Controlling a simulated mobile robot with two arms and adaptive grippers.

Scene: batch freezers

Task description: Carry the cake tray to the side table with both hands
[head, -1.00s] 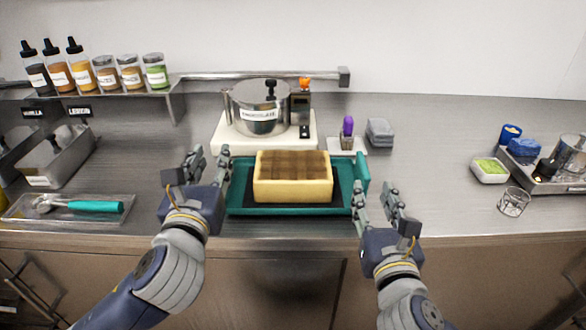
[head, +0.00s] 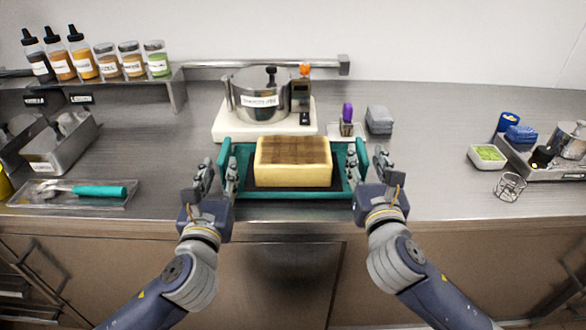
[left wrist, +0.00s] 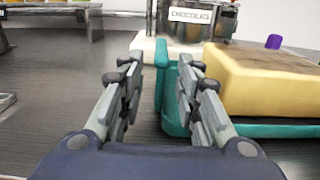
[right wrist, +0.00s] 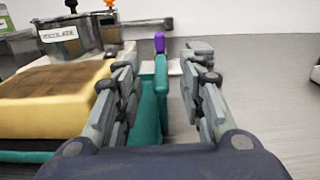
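The cake tray (head: 290,195) is teal with raised end walls and sits on the steel counter. A yellow cake with a brown top (head: 293,165) rests on it. My left gripper (head: 222,170) is at the tray's left end, with open fingers on either side of the teal end wall (left wrist: 163,75). My right gripper (head: 368,168) is at the right end, its open fingers on either side of that end wall (right wrist: 161,90). Gaps show between fingers and walls in both wrist views. The side table cannot be made out.
A pot labelled chocolate (head: 258,92) stands on a white base (head: 228,125) behind the tray. A clear tray with a teal-handled scoop (head: 100,190) lies left. Counter on both sides of the cake tray is mostly clear.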

